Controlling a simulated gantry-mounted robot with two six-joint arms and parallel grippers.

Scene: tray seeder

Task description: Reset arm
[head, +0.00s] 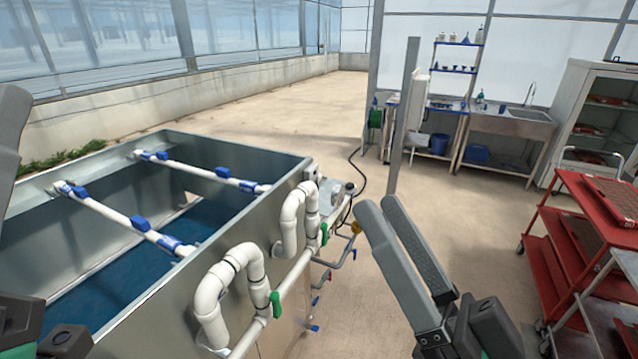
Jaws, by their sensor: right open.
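My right gripper (379,206) rises from the bottom right of centre. Its two long grey fingers point up and to the left, with a narrow gap between them. It is open and nothing shows between the fingers. It is above the floor, to the right of the metal tank. Part of my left gripper (12,118) shows at the left edge as a grey finger, with dark parts at the bottom left corner. The rest of it is cut off, so its opening cannot be told.
A metal tank (281,172) with blue water and white pipes (240,262) fills the left. A red trolley (571,178) stands at the right. A sink bench (505,123) and shelves are at the back. Concrete floor (262,103) lies clear behind the tank.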

